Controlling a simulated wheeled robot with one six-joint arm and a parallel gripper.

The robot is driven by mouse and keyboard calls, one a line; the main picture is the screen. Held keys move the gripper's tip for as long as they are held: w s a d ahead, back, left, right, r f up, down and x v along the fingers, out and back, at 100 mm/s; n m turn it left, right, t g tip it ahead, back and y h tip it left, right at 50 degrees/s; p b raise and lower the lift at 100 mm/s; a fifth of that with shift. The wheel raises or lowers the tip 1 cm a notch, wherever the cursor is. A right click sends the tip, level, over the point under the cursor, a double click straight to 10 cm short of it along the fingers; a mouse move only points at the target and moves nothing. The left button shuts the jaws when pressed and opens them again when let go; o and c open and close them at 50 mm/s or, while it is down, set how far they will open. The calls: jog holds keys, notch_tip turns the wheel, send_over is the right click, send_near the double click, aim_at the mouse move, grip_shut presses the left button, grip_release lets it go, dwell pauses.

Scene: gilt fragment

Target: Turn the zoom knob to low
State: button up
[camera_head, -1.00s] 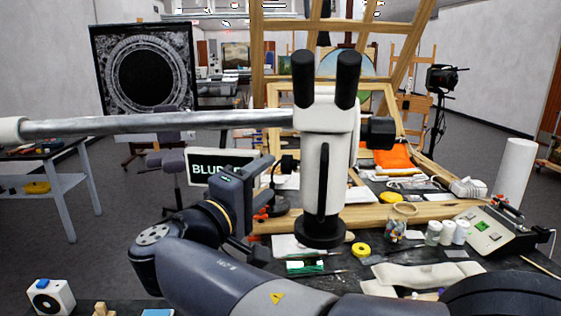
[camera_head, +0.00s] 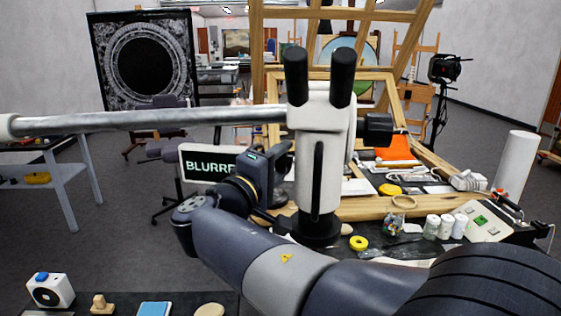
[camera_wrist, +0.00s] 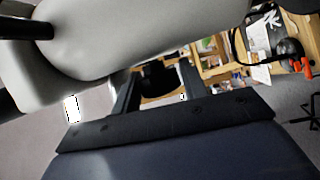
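The white microscope (camera_head: 311,150) hangs on a metal boom (camera_head: 160,117), with two black eyepieces on top. A black knob (camera_head: 376,130) sticks out on its right side; I cannot read its setting. My gripper (camera_head: 283,158) is just left of the microscope body, partly hidden by my own wrist. In the wrist view, my gripper (camera_wrist: 160,88) has its two dark fingers apart. A dark round part (camera_wrist: 158,77) shows between or beyond them; I cannot tell whether it touches or is the zoom knob. The white microscope body (camera_wrist: 120,35) fills the upper left, close by.
A sign (camera_head: 208,162), partly covered by my wrist, reads "BLURRE". The table holds a yellow tape roll (camera_head: 358,243), white jars (camera_head: 446,226), a control box (camera_head: 488,220) and a wooden frame (camera_head: 380,208). A black lamp-like item (camera_wrist: 288,47) stands right in the wrist view.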

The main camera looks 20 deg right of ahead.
jog(key=c, duration=0.6)
jog(key=shift+r+p, duration=0.1)
jog(key=shift+p, duration=0.45)
jog(key=shift+r+n+g+y+p, duration=0.1)
jog(key=shift+n+g+y+p, duration=0.2)
jog(key=shift+g+y+p, duration=0.4)
jog(key=n+g+y+p, duration=0.1)
jog(key=p, duration=0.4)
jog(key=shift+r+g+y, duration=0.15)
jog(key=shift+g+y, duration=0.25)
jog(key=shift+n+g+y+p, duration=0.3)
jog(key=shift+g+y+p, duration=0.2)
jog(key=shift+g+p, duration=0.15)
jog(key=shift+f+n+g+y+p, duration=0.3)
jog(key=shift+f+g+y, duration=0.15)
jog(key=shift+g+y, duration=0.4)
jog(key=shift+g, duration=0.3)
